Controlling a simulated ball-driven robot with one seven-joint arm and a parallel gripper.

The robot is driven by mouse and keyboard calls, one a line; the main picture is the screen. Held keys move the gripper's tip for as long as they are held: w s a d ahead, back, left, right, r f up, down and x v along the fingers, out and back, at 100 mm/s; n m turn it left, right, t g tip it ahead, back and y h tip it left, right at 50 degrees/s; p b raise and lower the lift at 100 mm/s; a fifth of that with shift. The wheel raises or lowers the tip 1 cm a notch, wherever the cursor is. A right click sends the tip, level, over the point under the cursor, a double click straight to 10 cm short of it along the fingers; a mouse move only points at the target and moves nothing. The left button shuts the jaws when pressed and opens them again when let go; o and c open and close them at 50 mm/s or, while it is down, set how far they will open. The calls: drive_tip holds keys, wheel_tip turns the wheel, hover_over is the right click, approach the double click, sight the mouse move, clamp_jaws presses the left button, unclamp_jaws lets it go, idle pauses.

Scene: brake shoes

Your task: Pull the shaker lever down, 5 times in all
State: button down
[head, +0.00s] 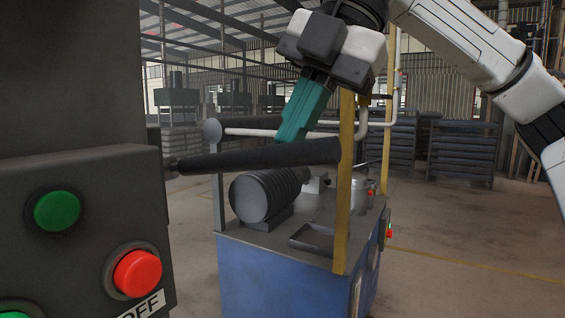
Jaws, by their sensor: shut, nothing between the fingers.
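The shaker lever (262,156) is a dark, thick rod with a rounded end. It reaches out to the right, nearly level, from the side of the grey machine (80,95). My gripper (290,136), with teal fingers, comes down from the upper right and is shut and empty.
The grey control box (85,215) with a green button (57,210) and a red button (138,272) fills the left. Behind the lever stands a blue cabinet (270,275) with a ribbed motor (268,193) and a yellow post (343,210). Open floor (470,220) lies right.

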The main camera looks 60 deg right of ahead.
drive_tip(key=v, duration=0.5)
drive_tip(key=shift+a+r, duration=0.15)
drive_tip(key=shift+r, duration=0.2)
idle(0.6)
